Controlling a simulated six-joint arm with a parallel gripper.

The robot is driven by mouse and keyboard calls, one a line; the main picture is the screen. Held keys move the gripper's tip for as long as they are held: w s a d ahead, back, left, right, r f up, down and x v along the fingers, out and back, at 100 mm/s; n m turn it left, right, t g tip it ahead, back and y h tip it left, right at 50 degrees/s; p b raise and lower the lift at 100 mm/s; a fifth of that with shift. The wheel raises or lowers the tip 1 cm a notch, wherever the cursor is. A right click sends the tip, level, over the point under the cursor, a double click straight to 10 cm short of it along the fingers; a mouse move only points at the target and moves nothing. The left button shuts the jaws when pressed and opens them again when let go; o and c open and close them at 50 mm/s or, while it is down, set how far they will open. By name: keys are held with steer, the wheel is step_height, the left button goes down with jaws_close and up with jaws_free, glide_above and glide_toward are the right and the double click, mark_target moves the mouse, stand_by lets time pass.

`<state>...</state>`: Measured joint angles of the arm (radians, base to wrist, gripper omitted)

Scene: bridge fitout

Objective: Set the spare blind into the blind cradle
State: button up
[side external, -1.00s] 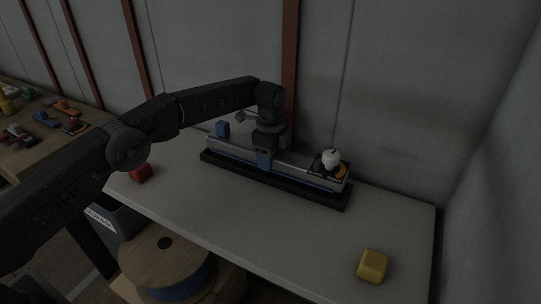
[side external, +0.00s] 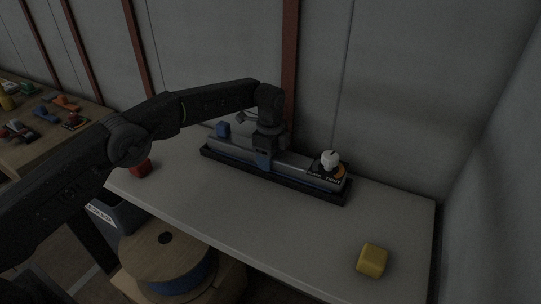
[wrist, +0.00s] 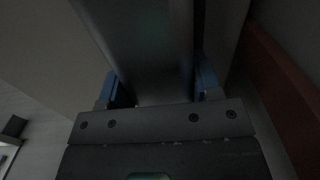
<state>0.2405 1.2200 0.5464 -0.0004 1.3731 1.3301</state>
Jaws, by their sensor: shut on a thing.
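The spare blind, a long grey bar (side external: 230,148), lies lengthwise over the black blind cradle (side external: 270,188) by the back wall. It looks level and in line with the cradle. I cannot tell whether it rests on the cradle floor or hangs just above it. My gripper (side external: 264,164) points down and is shut on the bar near its middle. In the wrist view the bar (wrist: 155,50) runs between the blue finger pads of my gripper (wrist: 158,88). My gripper hides part of the bar in the side view.
A white knob (side external: 330,158) on a black and orange plate is at the cradle's right end. A red block (side external: 141,168) and a yellow block (side external: 372,260) sit on the bench (side external: 250,215).

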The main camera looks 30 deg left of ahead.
steer(key=shift+f, duration=0.2)
steer(key=shift+r, duration=0.15)
steer(key=shift+r, duration=0.7)
stand_by(0.5)
steer(key=shift+f, duration=0.7)
steer(key=shift+f, duration=0.2)
stand_by(0.4)
steer(key=o, duration=1.3)
steer(key=shift+s+f, duration=0.1)
steer(key=shift+c, duration=0.2)
